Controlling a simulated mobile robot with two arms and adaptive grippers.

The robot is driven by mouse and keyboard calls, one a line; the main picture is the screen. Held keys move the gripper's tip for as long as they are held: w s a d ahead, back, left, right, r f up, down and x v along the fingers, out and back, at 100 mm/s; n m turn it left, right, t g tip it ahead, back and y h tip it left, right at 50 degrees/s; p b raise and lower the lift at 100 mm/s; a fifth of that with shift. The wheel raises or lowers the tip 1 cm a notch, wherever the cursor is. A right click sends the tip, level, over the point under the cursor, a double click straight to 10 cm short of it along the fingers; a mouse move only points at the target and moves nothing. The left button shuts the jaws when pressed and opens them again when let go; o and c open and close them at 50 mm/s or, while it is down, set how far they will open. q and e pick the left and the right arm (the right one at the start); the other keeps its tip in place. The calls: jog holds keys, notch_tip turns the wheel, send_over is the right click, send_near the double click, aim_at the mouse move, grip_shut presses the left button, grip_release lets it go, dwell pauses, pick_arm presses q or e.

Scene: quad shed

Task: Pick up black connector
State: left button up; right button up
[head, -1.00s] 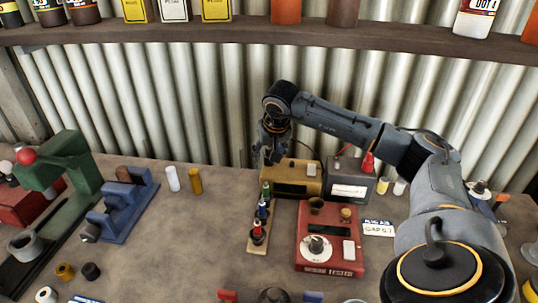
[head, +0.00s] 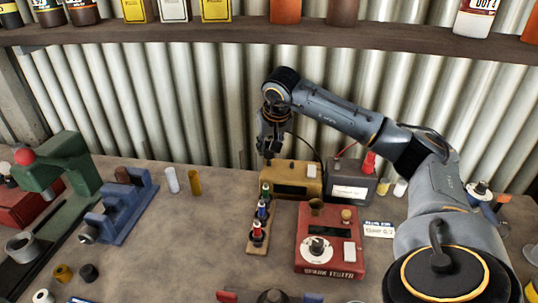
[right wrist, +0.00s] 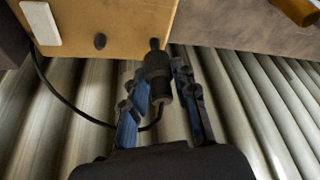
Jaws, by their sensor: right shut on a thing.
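The black connector (right wrist: 158,78) sits between the fingers of my right gripper (right wrist: 160,100) in the right wrist view, its narrow tip pointing toward the tan box (right wrist: 105,15). A black cable trails from its back end and loops left toward the box. I cannot tell whether the tip touches the box. In the head view my right gripper (head: 268,150) is shut behind the left end of the tan box (head: 294,180), near the corrugated wall; its fingers hide the connector there. My left gripper is not in view.
A rack of small coloured-top pieces (head: 251,238) and a red tester (head: 312,258) stand in front of the box. A dark grey box (head: 347,188) is at its right. The bench left of the rack is mostly clear. A shelf (head: 200,35) runs above.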

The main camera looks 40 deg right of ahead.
jog(key=s+a+b, duration=0.2)
jog(key=s+a, duration=0.1)
jog(key=s, duration=0.5)
jog(key=s+a+b, duration=0.3)
jog(key=s+a, duration=0.1)
jog(key=s, duration=0.4)
jog(key=shift+s+a+r, duration=0.25)
jog(key=shift+r, duration=0.05)
